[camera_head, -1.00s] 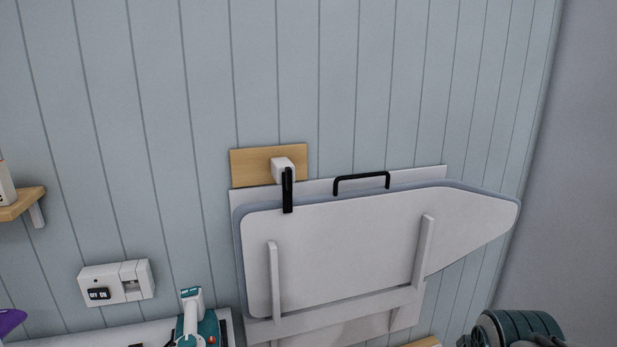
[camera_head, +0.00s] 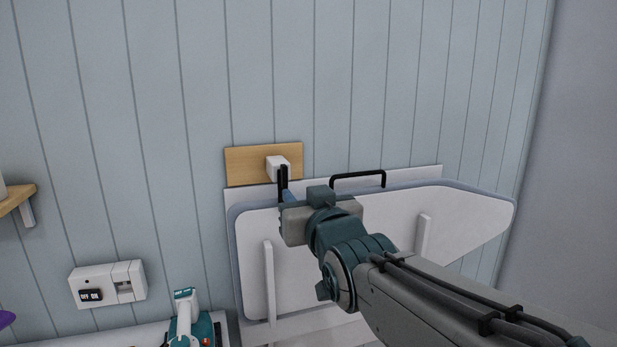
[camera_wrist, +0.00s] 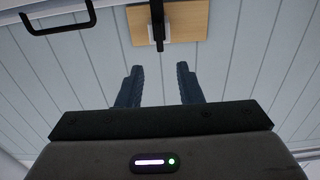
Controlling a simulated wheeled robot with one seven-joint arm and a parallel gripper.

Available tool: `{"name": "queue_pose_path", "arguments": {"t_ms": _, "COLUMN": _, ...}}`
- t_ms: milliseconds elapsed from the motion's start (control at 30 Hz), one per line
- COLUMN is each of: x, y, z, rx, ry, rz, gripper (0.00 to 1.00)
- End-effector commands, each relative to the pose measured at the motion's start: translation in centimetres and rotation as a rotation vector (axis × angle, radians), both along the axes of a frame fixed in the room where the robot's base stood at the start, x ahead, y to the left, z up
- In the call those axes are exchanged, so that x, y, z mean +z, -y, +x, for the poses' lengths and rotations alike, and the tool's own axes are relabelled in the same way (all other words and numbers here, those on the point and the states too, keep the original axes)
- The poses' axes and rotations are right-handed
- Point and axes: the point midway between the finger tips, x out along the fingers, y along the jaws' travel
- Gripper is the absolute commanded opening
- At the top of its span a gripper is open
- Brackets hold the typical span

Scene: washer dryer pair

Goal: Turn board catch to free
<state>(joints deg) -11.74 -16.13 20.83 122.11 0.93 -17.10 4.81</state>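The board catch is a black lever (camera_head: 283,180) on a white block (camera_head: 276,165), fixed to a wooden plate (camera_head: 240,166) on the wall. The lever hangs down in front of the top edge of the folded ironing board (camera_head: 465,208). My gripper (camera_head: 287,197) is at the catch's lower end in the head view, partly hidden by my wrist. In the wrist view the gripper (camera_wrist: 159,85) has two fingers apart with nothing between them. The black lever (camera_wrist: 158,22) shows beyond the fingertips, roughly in line with the gap.
A black handle (camera_head: 357,175) stands on the board's top edge, right of the catch; it shows at the upper left in the wrist view (camera_wrist: 60,25). A white switch box (camera_head: 107,283) is on the wall at lower left. The wall above the catch is clear.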

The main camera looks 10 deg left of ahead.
Motion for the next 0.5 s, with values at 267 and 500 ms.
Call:
{"name": "queue_pose_path", "arguments": {"t_ms": 267, "x": 0.0, "y": -2.2, "z": 3.8, "rx": 0.0, "ry": -0.005, "rz": -0.001, "gripper": 0.33}}
{"name": "queue_pose_path", "arguments": {"t_ms": 500, "x": 0.1, "y": -4.0, "z": 6.7, "rx": 0.0, "ry": -0.005, "rz": 0.0, "gripper": 0.33}}
